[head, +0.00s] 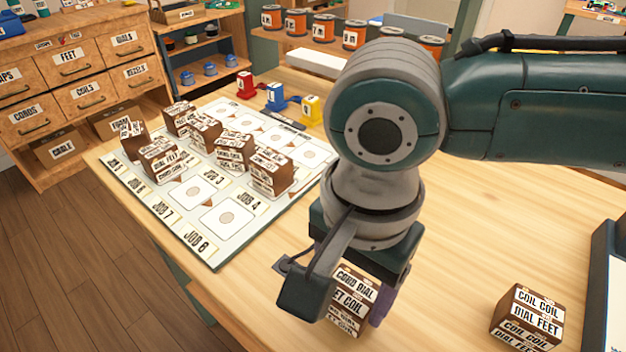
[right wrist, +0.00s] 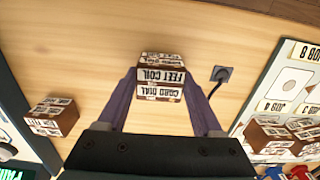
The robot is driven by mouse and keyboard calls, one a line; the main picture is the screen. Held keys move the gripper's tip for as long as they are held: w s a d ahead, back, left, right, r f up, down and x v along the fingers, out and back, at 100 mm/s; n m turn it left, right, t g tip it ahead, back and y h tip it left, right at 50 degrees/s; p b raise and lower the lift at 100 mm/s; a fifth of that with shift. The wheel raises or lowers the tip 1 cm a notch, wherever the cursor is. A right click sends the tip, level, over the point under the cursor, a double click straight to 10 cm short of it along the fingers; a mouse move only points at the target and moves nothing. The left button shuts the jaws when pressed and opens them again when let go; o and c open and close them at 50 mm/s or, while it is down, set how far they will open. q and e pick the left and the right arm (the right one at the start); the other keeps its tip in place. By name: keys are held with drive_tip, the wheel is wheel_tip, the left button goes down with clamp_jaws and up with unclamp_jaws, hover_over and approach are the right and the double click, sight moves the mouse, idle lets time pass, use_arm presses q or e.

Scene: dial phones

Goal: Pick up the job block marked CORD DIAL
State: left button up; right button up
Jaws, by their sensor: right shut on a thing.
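The job block marked CORD DIAL (head: 350,301) is brown with white labels; another label on it reads FEET COIL. It also shows in the right wrist view (right wrist: 161,78), between the purple fingers. My right gripper (head: 343,286) points down near the table's front edge and is shut on this block, with one finger on each side. I cannot tell whether the block still touches the table. The block's far side is hidden by the gripper. My left gripper is not in view.
Another block, marked COIL COIL and DIAL FEET (head: 527,318), stands at the right beside a dark-framed panel (head: 608,285). The job board (head: 215,258) holds several blocks at the left. Red, blue and yellow items (head: 276,97) stand behind it. Bare wood lies between.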

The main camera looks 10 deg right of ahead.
drive_tip(key=c, duration=0.7)
drive_tip(key=shift+c, duration=0.2)
